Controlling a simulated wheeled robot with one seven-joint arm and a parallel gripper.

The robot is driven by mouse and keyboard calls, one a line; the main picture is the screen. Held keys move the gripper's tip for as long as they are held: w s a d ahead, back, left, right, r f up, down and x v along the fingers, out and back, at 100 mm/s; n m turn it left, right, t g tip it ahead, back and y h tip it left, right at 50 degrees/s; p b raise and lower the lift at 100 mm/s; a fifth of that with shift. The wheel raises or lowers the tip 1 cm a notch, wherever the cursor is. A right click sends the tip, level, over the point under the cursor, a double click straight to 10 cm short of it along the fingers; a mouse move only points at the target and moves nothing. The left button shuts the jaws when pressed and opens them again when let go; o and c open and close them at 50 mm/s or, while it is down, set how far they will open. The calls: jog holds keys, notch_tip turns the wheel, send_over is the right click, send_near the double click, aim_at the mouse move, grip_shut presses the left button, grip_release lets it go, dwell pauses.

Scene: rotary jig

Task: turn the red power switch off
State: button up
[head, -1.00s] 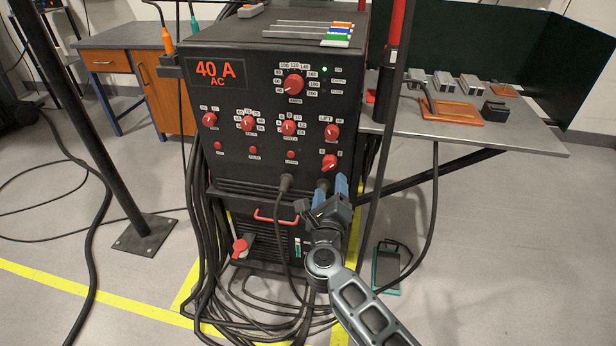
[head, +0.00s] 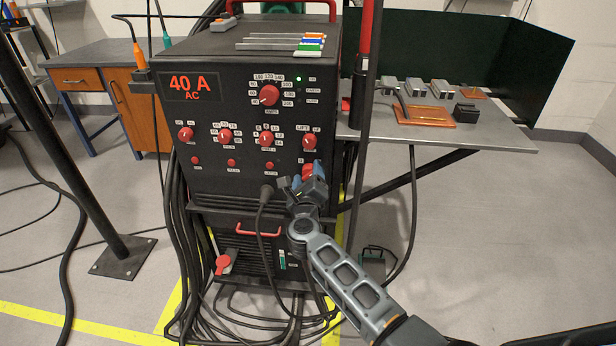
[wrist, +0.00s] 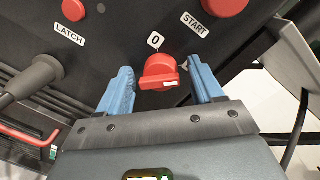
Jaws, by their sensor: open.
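The red switch knob (wrist: 159,70) with a "0" label at its edge sits on the front of the black machine (head: 185,190). In the wrist view it lies between the two blue fingers of my gripper (wrist: 163,88), with a visible gap on each side. A white mark shows on the knob's lower right bar. In the head view my gripper (head: 312,178) is at the machine's lower right front and mostly covers this knob. My gripper is open and holds nothing. A second red rotary handle (head: 222,264) is low on the machine's front left.
Other red knobs, such as the one under the LIFT label (head: 309,141), and a LATCH button (wrist: 73,9) are close by. A black cable plug (wrist: 35,78) is left of my fingers. A dark post (head: 362,120) and a grey side table (head: 500,135) stand right.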

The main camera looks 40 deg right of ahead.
jog(key=c, duration=1)
jog(key=shift+o, duration=0.2)
jog(key=shift+r+p, duration=0.1)
jog(key=shift+p, duration=0.2)
jog(key=n+p, duration=0.1)
jog(key=p, duration=0.1)
jog(key=n+p, duration=0.2)
jog(key=shift+r+n, duration=0.25)
jog(key=shift+n, duration=0.05)
jog(key=n+p, duration=0.3)
jog(key=n, duration=0.1)
jog(key=shift+w+g+p, duration=0.1)
jog(key=shift+g+p, duration=0.2)
jog(key=shift+p, duration=0.1)
jog(key=n+p, duration=0.2)
jog(key=n, duration=0.2)
jog(key=shift+f+g+p, duration=0.1)
jog(key=shift+g+p, duration=0.2)
jog(key=shift+p, duration=0.1)
jog(key=n+p, duration=0.1)
jog(key=n, duration=0.1)
jog(key=n+p, duration=0.1)
jog(key=n, duration=0.2)
jog(key=shift+w+a+f+g, duration=0.1)
jog(key=shift+f+g, duration=0.05)
jog(key=shift+g, duration=0.15)
jog(key=shift+n, duration=0.3)
